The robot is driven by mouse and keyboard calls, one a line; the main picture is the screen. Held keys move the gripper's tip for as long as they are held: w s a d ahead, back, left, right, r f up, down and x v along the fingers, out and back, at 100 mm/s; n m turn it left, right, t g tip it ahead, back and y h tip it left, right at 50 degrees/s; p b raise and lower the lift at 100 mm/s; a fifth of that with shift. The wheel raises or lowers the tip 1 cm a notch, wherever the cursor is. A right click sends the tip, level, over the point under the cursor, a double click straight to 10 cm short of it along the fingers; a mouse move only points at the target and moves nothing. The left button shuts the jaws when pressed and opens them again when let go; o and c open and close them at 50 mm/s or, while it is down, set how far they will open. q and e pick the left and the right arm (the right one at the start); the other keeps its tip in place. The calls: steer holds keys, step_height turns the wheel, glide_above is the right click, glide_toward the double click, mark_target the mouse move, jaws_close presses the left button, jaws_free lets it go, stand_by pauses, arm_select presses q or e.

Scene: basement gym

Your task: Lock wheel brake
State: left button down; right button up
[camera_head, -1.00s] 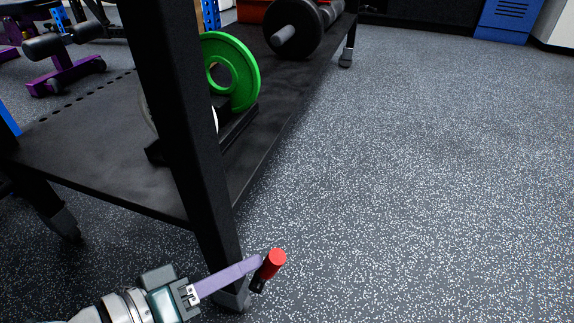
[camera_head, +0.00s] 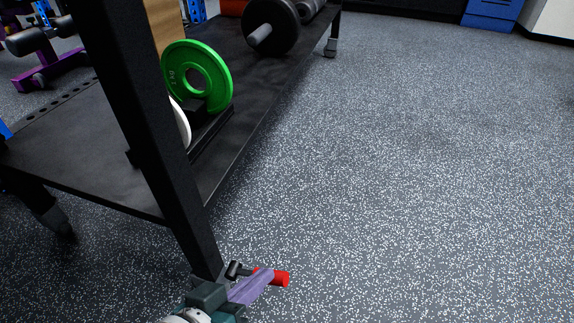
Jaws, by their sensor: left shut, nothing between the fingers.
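A wheel brake lever with a red grip (camera_head: 280,279) and a black shaft (camera_head: 238,270) sits low beside the foot of the black rack's near leg (camera_head: 180,200). It lies roughly level, with its red end to the right. My left gripper (camera_head: 266,275) comes in from the bottom edge. Its purple fingers are shut with nothing between them, and their tips overlap the red grip in the picture. I cannot tell if they touch it. The fingers and wrist hide the wheel and part of the lever. My right gripper is not in view.
Other caster feet (camera_head: 331,48) stand at the far end. The speckled floor (camera_head: 420,170) to the right is clear.

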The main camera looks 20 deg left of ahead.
arm_select(q)
steer(key=shift+f, duration=0.25)
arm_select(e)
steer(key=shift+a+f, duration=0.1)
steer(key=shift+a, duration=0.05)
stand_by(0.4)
